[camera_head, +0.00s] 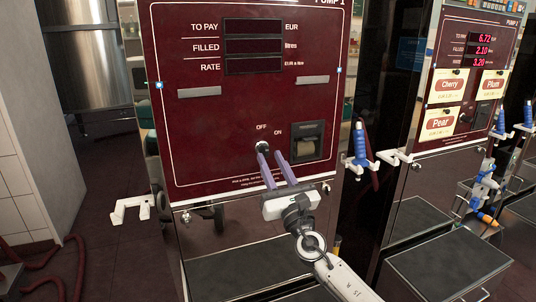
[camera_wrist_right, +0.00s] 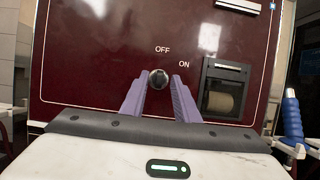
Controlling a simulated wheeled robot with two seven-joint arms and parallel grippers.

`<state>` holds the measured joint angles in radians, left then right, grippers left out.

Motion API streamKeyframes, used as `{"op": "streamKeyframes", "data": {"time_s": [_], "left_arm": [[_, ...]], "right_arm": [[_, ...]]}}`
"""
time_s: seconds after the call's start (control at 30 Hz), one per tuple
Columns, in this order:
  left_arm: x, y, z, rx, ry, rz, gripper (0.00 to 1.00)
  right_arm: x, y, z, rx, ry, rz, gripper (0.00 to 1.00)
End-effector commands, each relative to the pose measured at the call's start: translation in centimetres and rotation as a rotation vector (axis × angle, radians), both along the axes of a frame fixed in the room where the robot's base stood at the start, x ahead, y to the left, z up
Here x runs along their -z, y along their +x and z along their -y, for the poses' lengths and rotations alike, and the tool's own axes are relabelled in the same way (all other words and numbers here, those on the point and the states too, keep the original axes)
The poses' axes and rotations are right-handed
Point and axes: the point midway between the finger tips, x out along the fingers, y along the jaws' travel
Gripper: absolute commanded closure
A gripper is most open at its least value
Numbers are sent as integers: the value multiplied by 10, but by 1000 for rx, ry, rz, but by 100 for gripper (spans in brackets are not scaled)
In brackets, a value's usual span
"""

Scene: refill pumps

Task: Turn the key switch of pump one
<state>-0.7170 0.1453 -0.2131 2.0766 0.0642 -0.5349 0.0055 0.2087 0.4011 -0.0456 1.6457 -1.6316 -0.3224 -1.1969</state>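Pump one is a dark red panel (camera_head: 240,120) with dark, unlit displays. Its key switch (camera_head: 262,146) is a small round dark knob low on the panel, below the OFF and ON labels. In the right wrist view the key switch (camera_wrist_right: 158,78) shows ahead, between the fingertips. My right gripper (camera_head: 270,153) has two purple fingers, spread apart and pointing at the panel; they also show in the right wrist view (camera_wrist_right: 158,82). It is open, with a finger on each side of the knob. I cannot tell whether they touch it. My left gripper is not in view.
A receipt slot (camera_head: 307,141) is just right of the switch. A blue nozzle (camera_head: 360,145) stands in a white holder at the panel's right. A second pump (camera_head: 467,70) with lit displays stands further right. A grey step (camera_head: 245,265) lies below the panel.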

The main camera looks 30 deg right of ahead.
Motion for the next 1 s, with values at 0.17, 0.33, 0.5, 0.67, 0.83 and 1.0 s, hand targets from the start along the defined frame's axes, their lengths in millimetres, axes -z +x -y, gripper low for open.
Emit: {"op": "streamKeyframes", "data": {"time_s": [0.17,0.33,0.5,0.67,0.83,1.0], "left_arm": [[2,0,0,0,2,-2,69],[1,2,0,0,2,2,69],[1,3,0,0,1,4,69],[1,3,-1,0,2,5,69],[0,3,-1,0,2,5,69],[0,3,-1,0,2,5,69]], "right_arm": [[-8,21,5,-1,3,1,72],[-11,28,6,-1,3,0,72],[-11,28,6,-1,3,-1,72],[-11,28,6,-1,3,-1,89],[-11,28,6,-1,3,-1,100],[-11,28,6,-2,13,1,100]]}}
